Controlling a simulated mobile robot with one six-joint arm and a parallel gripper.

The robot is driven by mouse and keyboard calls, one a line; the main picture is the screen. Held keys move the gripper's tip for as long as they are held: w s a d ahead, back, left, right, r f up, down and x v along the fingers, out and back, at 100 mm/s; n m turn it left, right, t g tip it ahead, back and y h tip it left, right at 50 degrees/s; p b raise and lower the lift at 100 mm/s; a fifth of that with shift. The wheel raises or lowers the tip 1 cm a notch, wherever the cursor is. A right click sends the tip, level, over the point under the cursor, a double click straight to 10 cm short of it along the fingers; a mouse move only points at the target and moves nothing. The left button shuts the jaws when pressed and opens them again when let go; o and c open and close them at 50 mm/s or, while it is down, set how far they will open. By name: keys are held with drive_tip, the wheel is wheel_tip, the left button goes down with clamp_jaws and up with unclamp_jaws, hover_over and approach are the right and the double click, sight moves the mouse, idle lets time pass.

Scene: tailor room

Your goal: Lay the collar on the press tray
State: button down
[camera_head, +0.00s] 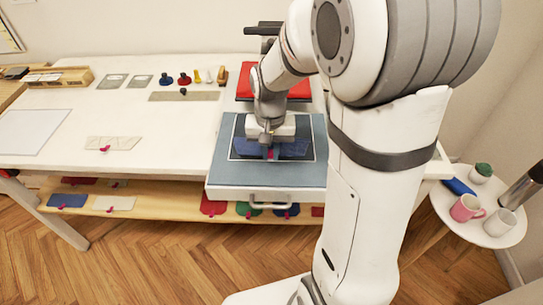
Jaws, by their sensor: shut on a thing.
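The press tray (225,172) is a blue-grey board with a white outlined rectangle and a metal handle at its front edge. A dark blue collar (293,149) with a magenta tab lies flat over the tray, inside the outline as far as I can see. My gripper (270,152) points down over the middle of the collar and is shut on it at the tab. The gripper hides the collar's centre. I cannot tell whether the collar touches the tray all along. A cream collar (113,143) with a pink tab lies on the white table to the left.
A red pad (298,90) sits behind the tray. A wooden box (47,78) and small coloured stamps (184,80) stand at the back. Several cloth pieces lie on the shelf (150,211) below. Mugs (467,208) stand on a round side table at right. The left tabletop is largely clear.

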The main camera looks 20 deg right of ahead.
sight(271, 160)
drive_tip(key=shift+s+d+f, duration=0.1)
drive_tip(key=shift+f, duration=1.55)
drive_tip(key=shift+f, duration=0.3)
drive_tip(key=c, duration=1.4)
unclamp_jaws()
drive_tip(key=shift+r, duration=0.1)
drive_tip(key=shift+c, duration=0.2)
